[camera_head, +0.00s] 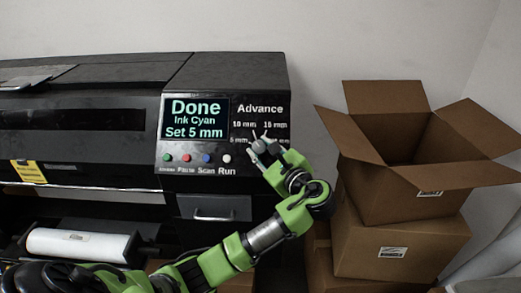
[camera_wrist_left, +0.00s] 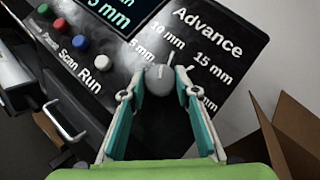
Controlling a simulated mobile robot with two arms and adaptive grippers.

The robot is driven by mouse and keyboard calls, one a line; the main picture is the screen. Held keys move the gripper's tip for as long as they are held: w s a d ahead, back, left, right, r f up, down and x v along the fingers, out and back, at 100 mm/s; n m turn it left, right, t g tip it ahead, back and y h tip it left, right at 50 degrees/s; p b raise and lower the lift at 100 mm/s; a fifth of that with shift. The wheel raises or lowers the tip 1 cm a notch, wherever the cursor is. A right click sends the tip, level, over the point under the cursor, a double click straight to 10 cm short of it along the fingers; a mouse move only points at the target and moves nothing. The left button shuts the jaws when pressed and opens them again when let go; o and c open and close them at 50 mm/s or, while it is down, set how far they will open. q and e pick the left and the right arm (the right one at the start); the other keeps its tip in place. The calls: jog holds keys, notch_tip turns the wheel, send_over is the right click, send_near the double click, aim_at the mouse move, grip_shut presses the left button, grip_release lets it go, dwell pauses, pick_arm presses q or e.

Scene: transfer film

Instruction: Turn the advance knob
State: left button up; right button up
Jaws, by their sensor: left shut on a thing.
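The advance knob (camera_wrist_left: 159,80) is a small grey dial on the black printer's control panel (camera_wrist_left: 215,58), under the white word "Advance". Labels 5 mm, 10 mm and 15 mm stand around it; another mm label is partly hidden by a finger. My left gripper (camera_wrist_left: 160,88) is shut on the knob, one finger on each side. In the head view the left gripper (camera_head: 262,143) reaches the panel from the lower right and covers much of the knob. The screen (camera_head: 194,118) reads "Done, Ink Cyan, Set 5 mm". My right gripper is not in view.
A row of small coloured buttons (camera_head: 206,158) lies left of the knob, with a white Run button (camera_head: 227,158). A drawer handle (camera_head: 214,215) is below. A white roll (camera_head: 78,244) lies at lower left.

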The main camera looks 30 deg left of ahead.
pick_arm(q)
jog(key=n+g, duration=0.2)
jog(key=n, duration=0.1)
jog(key=n+g, duration=0.2)
jog(key=n, duration=0.1)
jog(key=shift+w+d+r+g+h, duration=0.1)
jog(key=shift+w+g+h, duration=0.1)
jog(key=shift+g+h, duration=0.2)
jog(key=shift+n, duration=0.3)
jog(key=o, duration=1.1)
jog(key=shift+r, duration=0.1)
jog(key=v, duration=1.2)
jog(key=shift+w, duration=0.1)
